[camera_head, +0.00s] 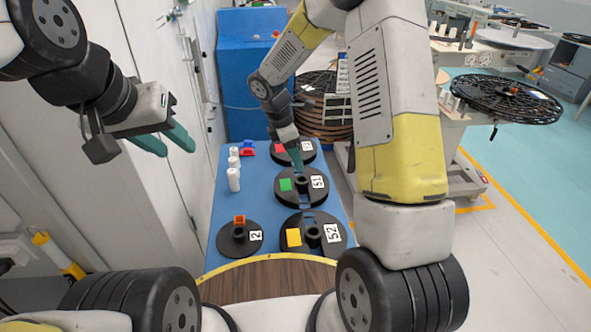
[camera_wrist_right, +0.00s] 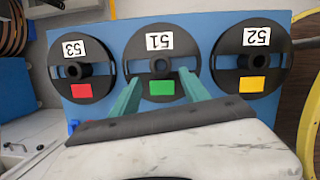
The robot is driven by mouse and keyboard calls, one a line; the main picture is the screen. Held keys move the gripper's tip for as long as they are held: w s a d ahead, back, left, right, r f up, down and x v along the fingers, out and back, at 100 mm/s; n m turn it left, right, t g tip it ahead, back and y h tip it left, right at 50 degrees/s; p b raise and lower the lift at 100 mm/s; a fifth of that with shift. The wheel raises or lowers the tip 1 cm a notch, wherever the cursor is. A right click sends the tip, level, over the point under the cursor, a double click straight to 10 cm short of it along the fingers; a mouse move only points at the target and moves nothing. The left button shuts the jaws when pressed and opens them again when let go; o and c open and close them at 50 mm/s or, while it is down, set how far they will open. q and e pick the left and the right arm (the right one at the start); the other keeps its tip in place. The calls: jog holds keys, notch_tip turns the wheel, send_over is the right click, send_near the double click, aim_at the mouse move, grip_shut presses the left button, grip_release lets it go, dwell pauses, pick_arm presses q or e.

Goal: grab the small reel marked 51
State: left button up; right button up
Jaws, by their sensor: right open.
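The small reel marked 51 (camera_head: 311,198) is a black disc with a central hub, a green tag and a white label. It lies on the blue table, between reel 53 and reel 52. My right gripper (camera_head: 297,162) reaches down at its far side. In the right wrist view, reel 51 (camera_wrist_right: 145,63) lies ahead of my open right gripper (camera_wrist_right: 160,76). The teal fingers sit apart on either side of the green tag, with nothing between them. Whether they touch the reel is unclear. My left gripper (camera_head: 176,149) is open and empty, well to the left.
Reel 53 (camera_wrist_right: 95,49) has a red tag, reel 52 (camera_wrist_right: 230,62) a yellow tag. Reel 2 (camera_head: 233,246) with an orange block stands at the near left of the blue table (camera_head: 215,218). White cylinders (camera_head: 233,180) stand along its left side. A wooden round top (camera_head: 265,280) is nearest.

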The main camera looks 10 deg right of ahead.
aim_at(300, 176)
jog(key=x, duration=0.2)
jog(key=shift+w+a+f, duration=0.1)
jog(key=shift+f, duration=0.35)
jog(key=x, duration=0.5)
jog(key=shift+f, duration=0.3)
grip_shut()
